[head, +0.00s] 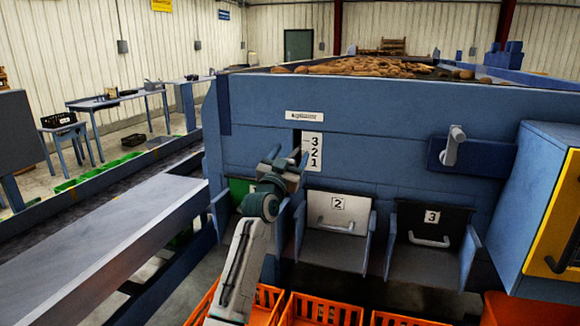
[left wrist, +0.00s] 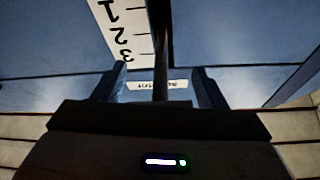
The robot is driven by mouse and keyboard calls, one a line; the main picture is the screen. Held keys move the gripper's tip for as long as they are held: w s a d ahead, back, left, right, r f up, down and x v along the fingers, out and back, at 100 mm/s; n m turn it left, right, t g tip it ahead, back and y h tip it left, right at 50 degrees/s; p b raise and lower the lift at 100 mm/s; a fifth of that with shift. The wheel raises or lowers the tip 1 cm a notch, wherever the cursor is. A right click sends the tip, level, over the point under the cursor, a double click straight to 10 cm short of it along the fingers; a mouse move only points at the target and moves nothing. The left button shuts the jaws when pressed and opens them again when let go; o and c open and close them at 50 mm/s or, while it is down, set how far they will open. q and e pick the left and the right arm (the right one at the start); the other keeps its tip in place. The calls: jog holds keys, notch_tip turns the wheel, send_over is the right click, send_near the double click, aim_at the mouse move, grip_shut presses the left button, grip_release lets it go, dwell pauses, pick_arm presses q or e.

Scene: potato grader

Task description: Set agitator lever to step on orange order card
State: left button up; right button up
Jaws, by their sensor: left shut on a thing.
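The agitator step plate (head: 312,152), white with 3, 2, 1 from top to bottom, is on the blue grader front under a white label (head: 304,115). A dark vertical slot (head: 297,138) runs along its left side. My left gripper (head: 289,160) is shut at the slot, about level with the lower digits. The lever is mostly hidden by the gripper; a dark bar, apparently the lever (left wrist: 160,82), shows between the fingers in the left wrist view. The plate (left wrist: 120,30) appears upside down there. I see no orange order card. My right gripper is out of view.
Below are chutes with flaps marked 2 (head: 338,205) and 3 (head: 432,217), and orange crates (head: 320,312). A grey handle (head: 453,146) sits on the grader at right, beside a blue cabinet with a yellow front (head: 558,215). A conveyor (head: 110,225) runs at left.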

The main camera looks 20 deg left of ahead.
pick_arm(q)
jog(key=shift+f, duration=0.2)
jog(key=o, duration=1.2)
jog(key=shift+o, duration=0.7)
jog(key=shift+r, duration=0.1)
jog(key=shift+s, duration=0.25)
jog(key=b+v, duration=0.3)
jog(key=v, duration=0.7)
jog(key=shift+f, duration=0.25)
